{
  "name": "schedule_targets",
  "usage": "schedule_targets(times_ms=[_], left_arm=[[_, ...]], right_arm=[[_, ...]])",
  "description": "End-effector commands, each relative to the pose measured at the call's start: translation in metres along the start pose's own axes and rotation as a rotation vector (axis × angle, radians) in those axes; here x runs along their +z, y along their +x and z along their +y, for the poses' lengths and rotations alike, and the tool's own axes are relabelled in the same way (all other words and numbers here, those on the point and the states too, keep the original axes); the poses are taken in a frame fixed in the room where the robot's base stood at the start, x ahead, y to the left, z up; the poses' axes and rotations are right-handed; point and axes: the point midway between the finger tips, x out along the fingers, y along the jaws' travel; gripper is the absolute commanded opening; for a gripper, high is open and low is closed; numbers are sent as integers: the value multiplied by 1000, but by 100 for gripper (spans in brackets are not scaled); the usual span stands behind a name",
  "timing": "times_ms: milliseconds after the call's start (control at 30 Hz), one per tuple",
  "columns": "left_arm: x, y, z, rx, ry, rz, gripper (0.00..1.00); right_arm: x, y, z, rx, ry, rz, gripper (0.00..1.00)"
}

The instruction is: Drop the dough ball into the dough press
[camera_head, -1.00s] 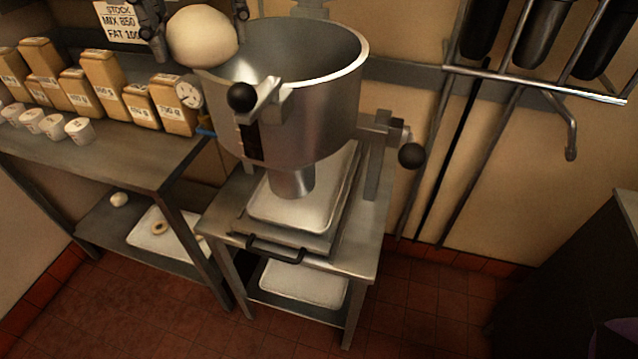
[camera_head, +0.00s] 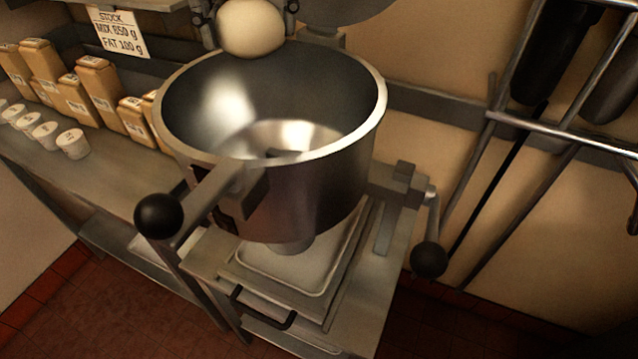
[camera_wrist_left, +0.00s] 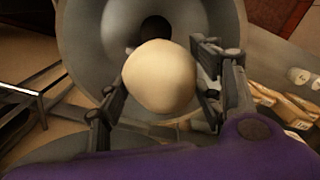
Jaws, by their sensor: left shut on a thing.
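The pale dough ball (camera_head: 250,27) is at the top of the head view, above the far rim of the dough press. My left gripper (camera_head: 250,14) is shut on it, one finger on each side. In the left wrist view the ball (camera_wrist_left: 160,77) sits between the fingers of my left gripper (camera_wrist_left: 160,90), with the grey bowl behind it. The dough press (camera_head: 300,195) is a metal bowl-shaped hopper, open at the top and empty inside, with a funnel and dark hole at its bottom. My right gripper is not in view.
A black-knobbed lever (camera_head: 158,215) juts from the press's front, and a crank knob (camera_head: 429,259) is at its right. A tray (camera_head: 290,265) lies beneath the spout. Paper bags (camera_head: 98,92) and small tubs (camera_head: 72,143) line the left shelf. Metal rails (camera_head: 560,132) hang on the right wall.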

Motion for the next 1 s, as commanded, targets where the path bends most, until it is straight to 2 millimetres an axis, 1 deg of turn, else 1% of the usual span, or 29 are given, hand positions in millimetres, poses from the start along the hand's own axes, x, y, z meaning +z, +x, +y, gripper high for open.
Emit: schedule_targets(times_ms=[33,200,400,533,700,833,867,1000], left_arm=[[-2,12,0,-2,0,-9,27],[-3,34,0,-1,-1,-9,27],[-2,50,0,-1,-1,-6,27],[-2,54,0,0,-1,-3,27],[-1,54,0,1,-2,-1,27],[-1,54,0,1,-2,-1,27],[-1,54,0,1,-2,-1,64],[-1,54,0,1,-2,-1,82]], right_arm=[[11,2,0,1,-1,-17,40],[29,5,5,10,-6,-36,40],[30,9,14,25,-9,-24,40],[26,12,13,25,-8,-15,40],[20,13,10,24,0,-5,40],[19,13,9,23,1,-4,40],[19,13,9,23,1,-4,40],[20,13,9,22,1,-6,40]])
